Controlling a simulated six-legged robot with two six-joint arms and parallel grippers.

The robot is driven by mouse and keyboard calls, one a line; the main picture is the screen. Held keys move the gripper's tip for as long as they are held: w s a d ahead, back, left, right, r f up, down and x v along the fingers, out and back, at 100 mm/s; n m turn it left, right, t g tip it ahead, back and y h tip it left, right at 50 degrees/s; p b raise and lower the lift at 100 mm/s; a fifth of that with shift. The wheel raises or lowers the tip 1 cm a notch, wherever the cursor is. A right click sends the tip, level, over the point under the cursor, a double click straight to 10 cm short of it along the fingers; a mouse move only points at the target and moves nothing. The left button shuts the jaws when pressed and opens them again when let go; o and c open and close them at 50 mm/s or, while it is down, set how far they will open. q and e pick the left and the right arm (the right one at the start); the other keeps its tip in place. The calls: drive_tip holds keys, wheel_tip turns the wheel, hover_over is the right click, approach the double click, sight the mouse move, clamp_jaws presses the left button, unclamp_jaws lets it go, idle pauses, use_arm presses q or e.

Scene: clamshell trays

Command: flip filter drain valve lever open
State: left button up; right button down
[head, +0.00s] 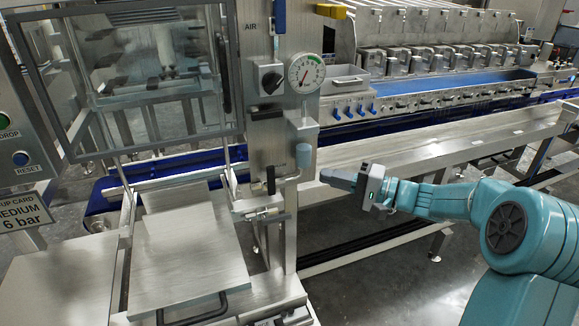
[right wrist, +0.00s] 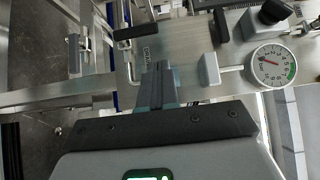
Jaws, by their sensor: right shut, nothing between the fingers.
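The filter assembly is on the steel post (head: 270,110) of the machine. A grey block (head: 302,126) sits under the round gauge (head: 305,73), with a blue-grey cylinder (head: 303,156) below it. A black lever (head: 270,180) hangs upright beside the cylinder; I cannot tell for sure that it is the drain valve lever. It seems to show in the right wrist view (right wrist: 135,33), lying sideways in that picture. My right gripper (head: 325,176) is shut and empty, just right of the cylinder and lever, apart from the lever. My left gripper is not in view.
A steel valve with a cross pipe (head: 262,213) is below the lever. A black knob (head: 270,79) is beside the gauge. A clear guard (head: 155,75) and a steel plate (head: 190,240) are left. A long steel rail (head: 430,150) runs behind my right arm.

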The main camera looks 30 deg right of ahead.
sight(270, 179)
drive_tip(key=shift+a, duration=0.15)
drive_tip(key=x, duration=1)
drive_tip(key=shift+p, duration=0.45)
drive_tip(key=shift+a, duration=0.1)
drive_tip(key=shift+a, duration=0.15)
